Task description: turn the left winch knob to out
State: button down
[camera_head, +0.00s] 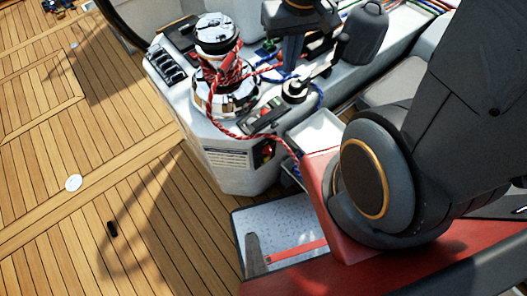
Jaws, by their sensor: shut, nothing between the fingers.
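A chrome winch (226,95) with a red-and-white rope wound round it stands on the white console (222,166) at upper middle. A small dark panel (265,116) lies to its right, and a round black fitting (295,91) sits right of that. A label panel with small dark and coloured parts (264,152) is on the console's front face. I cannot tell which of these is the left winch knob, nor its setting. My gripper (291,66) hangs at the top, pointing down, shut and empty, above and behind the black fitting.
A black switch panel (168,68) is on the console's left. Ropes lie behind the winch. A dark grey object (365,34) stands at upper right.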

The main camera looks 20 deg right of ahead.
aim_at(268, 150)
jog(key=u, duration=0.45)
jog(key=k, duration=0.45)
jog(key=u, duration=0.75)
jog(key=k, duration=1.4)
jog(key=z, duration=0.45)
